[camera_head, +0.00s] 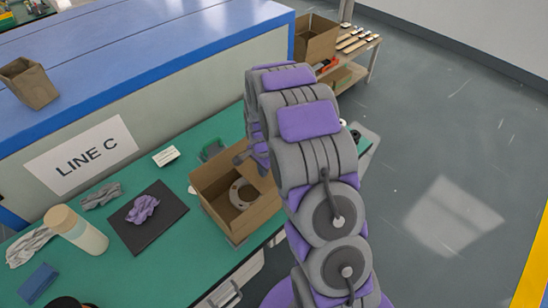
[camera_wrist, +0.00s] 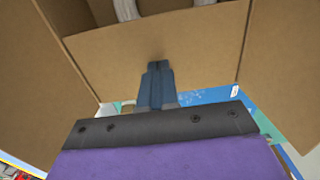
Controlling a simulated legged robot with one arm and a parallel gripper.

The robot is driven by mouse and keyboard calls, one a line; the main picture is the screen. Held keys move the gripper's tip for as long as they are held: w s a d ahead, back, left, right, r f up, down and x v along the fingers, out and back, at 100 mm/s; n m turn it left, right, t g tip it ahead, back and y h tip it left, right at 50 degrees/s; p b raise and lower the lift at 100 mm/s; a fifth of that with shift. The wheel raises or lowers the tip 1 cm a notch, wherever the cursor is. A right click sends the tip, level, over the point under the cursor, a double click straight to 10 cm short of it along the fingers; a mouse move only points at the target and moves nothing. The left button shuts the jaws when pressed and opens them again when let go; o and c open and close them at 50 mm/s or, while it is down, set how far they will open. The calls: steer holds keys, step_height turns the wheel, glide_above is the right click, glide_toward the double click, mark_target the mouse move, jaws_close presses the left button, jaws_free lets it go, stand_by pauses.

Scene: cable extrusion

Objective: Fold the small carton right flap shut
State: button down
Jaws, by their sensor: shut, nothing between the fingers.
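The small brown carton (camera_head: 215,212) stands on the green table, its top open. A pale round part with a central hole lies inside it. A cardboard flap (camera_head: 262,182) shows at its right side, just below my arm. My gripper (camera_head: 240,158) is at the carton's far right edge, partly hidden by my arm. In the wrist view my gripper's fingers (camera_wrist: 157,68) are shut and empty, their tips at a cardboard panel (camera_wrist: 190,45); I cannot tell whether they touch it. More cardboard panels stand at left and right there.
A dark mat (camera_head: 165,232) with a purple crumpled cloth (camera_head: 143,208), a capped bottle (camera_head: 80,232) and grey cloths lie left of the carton. A green tape dispenser-like object (camera_head: 211,150) sits behind it. A wooden cart (camera_head: 352,62) stands beyond; floor at right is clear.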

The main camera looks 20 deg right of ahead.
mark_target(264, 179)
steer(key=shift+s+a+f+g, duration=0.2)
steer(key=shift+s+f+g, duration=0.1)
steer(key=shift+s+f, duration=0.75)
step_height(264, 179, up, 10)
steer(key=w+p, duration=0.2)
steer(key=p, duration=0.1)
steer(key=shift+r+p, duration=0.15)
steer(key=shift+p, duration=0.2)
steer(key=shift+d, duration=0.1)
